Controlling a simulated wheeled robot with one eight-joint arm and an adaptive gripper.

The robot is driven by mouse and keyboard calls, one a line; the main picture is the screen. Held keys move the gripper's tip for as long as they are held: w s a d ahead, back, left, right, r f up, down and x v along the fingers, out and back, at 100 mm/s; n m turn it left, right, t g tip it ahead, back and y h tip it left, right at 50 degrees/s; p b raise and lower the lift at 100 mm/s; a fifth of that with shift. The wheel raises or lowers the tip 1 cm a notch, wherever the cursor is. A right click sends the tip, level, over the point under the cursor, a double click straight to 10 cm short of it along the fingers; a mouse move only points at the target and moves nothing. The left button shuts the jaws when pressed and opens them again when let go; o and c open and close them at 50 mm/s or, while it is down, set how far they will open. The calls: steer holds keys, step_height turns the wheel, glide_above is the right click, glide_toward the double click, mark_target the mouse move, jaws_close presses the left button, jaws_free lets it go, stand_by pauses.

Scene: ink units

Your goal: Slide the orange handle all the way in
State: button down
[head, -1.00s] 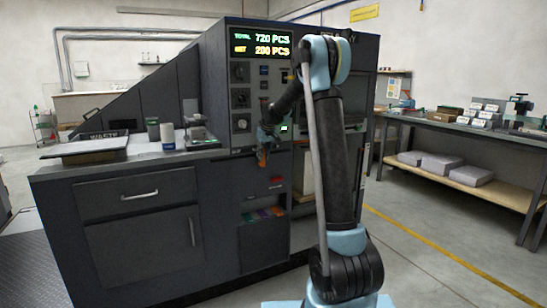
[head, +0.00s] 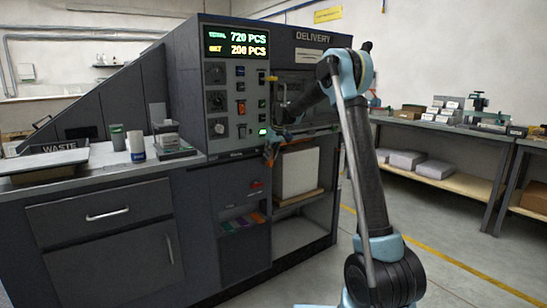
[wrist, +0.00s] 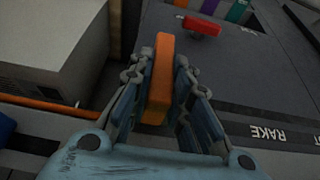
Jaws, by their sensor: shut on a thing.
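The orange handle (wrist: 159,80) is an upright bar between the fingers of my gripper (wrist: 160,72) in the wrist view. The fingers are shut on it from both sides, and its top end stands clear above them. In the head view my gripper (head: 272,148) is small, near the right edge of the dark control panel. How far the handle stands out from the machine cannot be told. A strip lettered RAKE (wrist: 268,132) lies to the right of the gripper in the wrist view.
A red handle (wrist: 201,26) sits beyond the gripper; it also shows low on the cabinet (head: 257,185). Colored items (head: 240,224) fill a slot below. An open bay with a pale stack (head: 298,172) is right of the panel. A counter (head: 100,163) extends left.

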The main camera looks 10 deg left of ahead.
steer(key=shift+w+d, duration=0.2)
steer(key=shift+d, duration=0.1)
steer(key=c, duration=1.5)
jaws_free()
steer(key=shift+d, duration=0.1)
steer(key=shift+r, duration=0.1)
steer(key=v, duration=1.1)
steer(key=shift+s+d+r, duration=0.1)
steer(key=shift+r, duration=0.2)
steer(key=shift+d, duration=0.1)
